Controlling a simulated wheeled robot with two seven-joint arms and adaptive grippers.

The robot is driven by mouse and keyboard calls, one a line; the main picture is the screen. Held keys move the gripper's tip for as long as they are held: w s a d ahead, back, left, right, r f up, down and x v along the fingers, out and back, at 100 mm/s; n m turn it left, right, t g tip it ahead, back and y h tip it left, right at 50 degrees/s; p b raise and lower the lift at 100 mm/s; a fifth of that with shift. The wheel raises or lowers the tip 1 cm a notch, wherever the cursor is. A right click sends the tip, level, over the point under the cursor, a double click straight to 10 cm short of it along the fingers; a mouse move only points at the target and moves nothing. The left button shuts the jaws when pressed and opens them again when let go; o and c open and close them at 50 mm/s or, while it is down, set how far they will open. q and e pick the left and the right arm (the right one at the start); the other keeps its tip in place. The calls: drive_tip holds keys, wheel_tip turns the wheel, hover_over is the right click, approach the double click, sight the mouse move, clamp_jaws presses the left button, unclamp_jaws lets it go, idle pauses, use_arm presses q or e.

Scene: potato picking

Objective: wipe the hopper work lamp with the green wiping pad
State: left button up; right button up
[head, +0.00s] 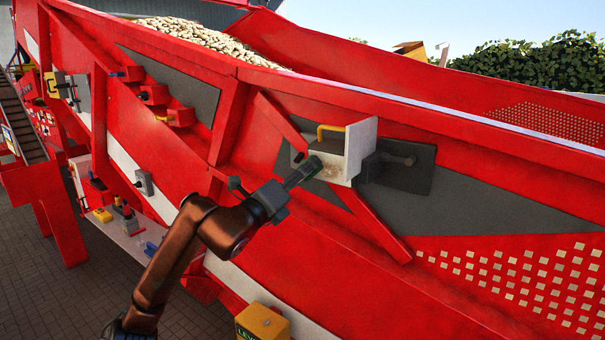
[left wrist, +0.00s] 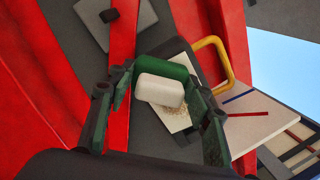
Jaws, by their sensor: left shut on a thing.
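The hopper work lamp (head: 354,150) is a white box with a yellow handle (head: 331,128) on the red hopper wall. Brownish specks mark its pale front face, also visible in the left wrist view (left wrist: 181,118). My left gripper (head: 304,171) comes in from the lower left, its tips close in front of that face. In the left wrist view, it is shut on the green wiping pad (left wrist: 172,66), which has a white, rounded pad side (left wrist: 158,89). The pad overlaps the lamp face there; I cannot tell whether they touch. My right gripper is not in view.
A dark bracket (head: 396,170) stands just right of the lamp. Red diagonal ribs run above and below it. A shelf (head: 128,238) with small tools is at the lower left. A yellow box (head: 262,322) stands at the bottom.

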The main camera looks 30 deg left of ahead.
sight(335, 171)
use_arm(q)
drive_tip(key=shift+s+d+b, duration=0.15)
drive_tip(key=shift+d+b, duration=0.35)
drive_tip(key=shift+d, duration=0.65)
drive_tip(key=shift+s+d+b, duration=0.1)
drive_tip(key=shift+d+b, duration=0.5)
drive_tip(key=shift+d, duration=1.55)
drive_tip(key=shift+s+d+b, duration=0.15)
drive_tip(key=shift+d+b, duration=0.25)
drive_tip(key=shift+d, duration=0.8)
drive_tip(key=shift+f, duration=0.15)
